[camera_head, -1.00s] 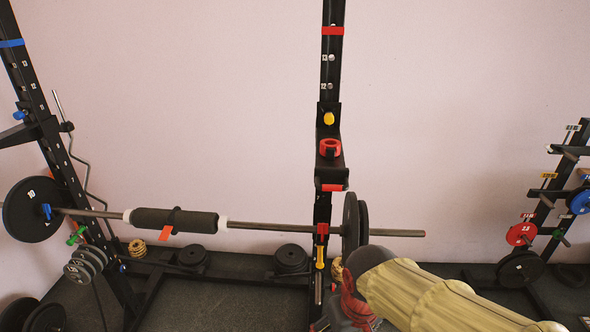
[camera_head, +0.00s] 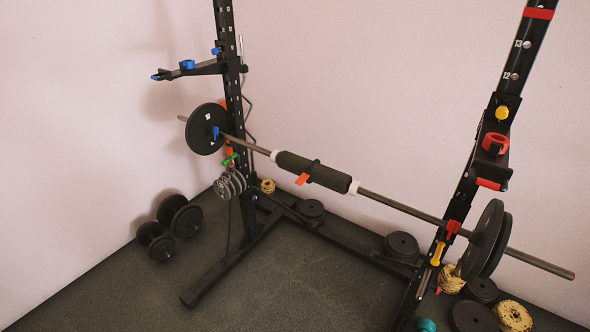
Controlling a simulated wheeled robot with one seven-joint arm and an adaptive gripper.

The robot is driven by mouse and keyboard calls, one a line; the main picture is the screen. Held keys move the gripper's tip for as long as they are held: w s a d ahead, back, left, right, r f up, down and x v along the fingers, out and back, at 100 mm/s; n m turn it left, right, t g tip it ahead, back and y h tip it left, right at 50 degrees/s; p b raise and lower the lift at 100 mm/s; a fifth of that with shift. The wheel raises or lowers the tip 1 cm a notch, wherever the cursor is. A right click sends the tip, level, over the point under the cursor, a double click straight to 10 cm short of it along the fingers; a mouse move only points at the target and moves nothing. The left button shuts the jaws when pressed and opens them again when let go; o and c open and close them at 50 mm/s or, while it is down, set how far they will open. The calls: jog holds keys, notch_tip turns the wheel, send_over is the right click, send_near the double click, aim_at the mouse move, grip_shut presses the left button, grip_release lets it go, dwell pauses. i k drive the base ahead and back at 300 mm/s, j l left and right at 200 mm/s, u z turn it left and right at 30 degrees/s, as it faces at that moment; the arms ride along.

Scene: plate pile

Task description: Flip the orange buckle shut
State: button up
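A small orange buckle flap (camera_head: 302,178) sticks out down and to the left from a black strap on the dark pad (camera_head: 332,176). The flap stands away from the pad. The pad is wrapped around the barbell bar (camera_head: 400,206), with a white ring at each end. The bar slopes down to the right across the rack. My gripper is not in view.
The black rack has a left post (camera_head: 232,100) and a right post (camera_head: 468,185). Dumbbells (camera_head: 180,215) lie by the left wall. Plate stacks (camera_head: 402,246) lie along the rack's base. Floor (camera_head: 290,285) in front is clear.

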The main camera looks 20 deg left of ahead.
aim_at(304, 178)
jog(key=u, duration=0.95)
jog(key=i+j, duration=0.15)
jog(key=i+j+z, duration=0.1)
jog(key=j, duration=0.3)
jog(key=i+j+z, duration=0.1)
jog(key=i+j, duration=0.4)
jog(key=i, duration=0.15)
jog(key=i+j+z, duration=0.1)
jog(key=i+j, duration=0.45)
jog(key=i, duration=0.1)
